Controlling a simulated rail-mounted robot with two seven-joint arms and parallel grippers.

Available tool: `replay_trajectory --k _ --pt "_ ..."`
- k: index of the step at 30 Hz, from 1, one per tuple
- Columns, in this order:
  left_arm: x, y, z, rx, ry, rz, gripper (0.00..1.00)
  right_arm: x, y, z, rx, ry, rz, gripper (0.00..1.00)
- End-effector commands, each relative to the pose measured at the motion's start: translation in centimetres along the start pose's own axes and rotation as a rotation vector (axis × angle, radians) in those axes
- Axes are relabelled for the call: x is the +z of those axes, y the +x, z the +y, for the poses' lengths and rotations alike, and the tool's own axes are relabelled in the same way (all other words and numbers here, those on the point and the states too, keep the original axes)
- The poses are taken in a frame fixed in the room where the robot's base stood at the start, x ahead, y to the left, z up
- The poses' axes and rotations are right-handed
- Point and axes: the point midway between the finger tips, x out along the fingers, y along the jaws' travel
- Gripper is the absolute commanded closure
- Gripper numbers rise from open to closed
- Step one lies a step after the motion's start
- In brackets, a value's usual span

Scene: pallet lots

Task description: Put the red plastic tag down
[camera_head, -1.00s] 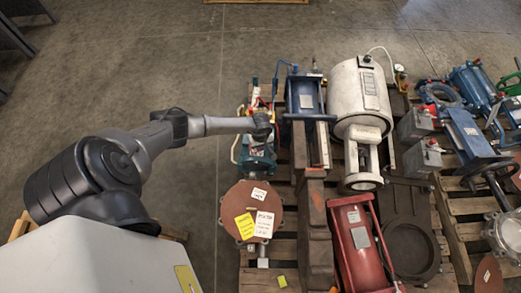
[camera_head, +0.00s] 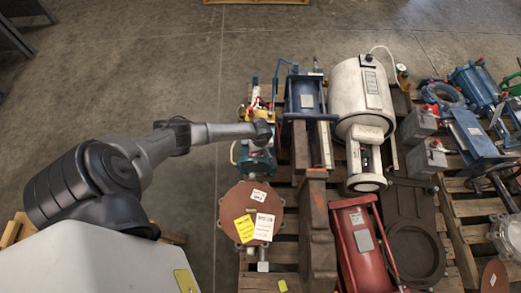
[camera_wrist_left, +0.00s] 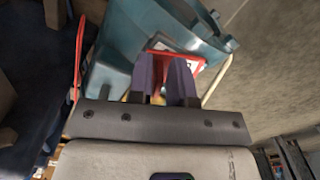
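The red plastic tag (camera_wrist_left: 192,61) shows in the left wrist view as a red edge around a paler face. It is just beyond the fingertips, against a teal machine part (camera_wrist_left: 124,38). My left gripper (camera_wrist_left: 162,66) has two purple fingers close together with a narrow gap. The fingers cover part of the tag, and I cannot tell whether they grip it. In the head view the left wrist is above the teal machine (camera_head: 259,160) at the pallet's left edge. The left fingers and the tag cannot be made out there. My right gripper is not in view.
A brown round flange (camera_head: 262,200) with labels lies in front of the teal machine. A blue machine (camera_head: 303,95), a white cylinder (camera_head: 350,95) and a red machine (camera_head: 350,235) crowd the pallet. Bare floor (camera_head: 150,75) lies to the left.

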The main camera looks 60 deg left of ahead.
Motion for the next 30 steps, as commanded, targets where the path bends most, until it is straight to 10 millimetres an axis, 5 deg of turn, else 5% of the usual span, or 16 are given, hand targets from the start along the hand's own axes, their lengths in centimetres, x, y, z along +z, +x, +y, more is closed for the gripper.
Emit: replay_trajectory --k 4,14,30 --pt "0.0 0.0 0.0 0.0 0.0 0.0 0.68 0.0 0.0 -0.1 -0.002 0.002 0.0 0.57" --pt "0.1 -0.6 0.0 0.0 0.0 -0.001 0.68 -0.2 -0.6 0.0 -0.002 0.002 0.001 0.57" --pt "0.0 -10.0 0.0 0.0 0.002 0.0 0.68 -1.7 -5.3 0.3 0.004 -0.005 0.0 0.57"
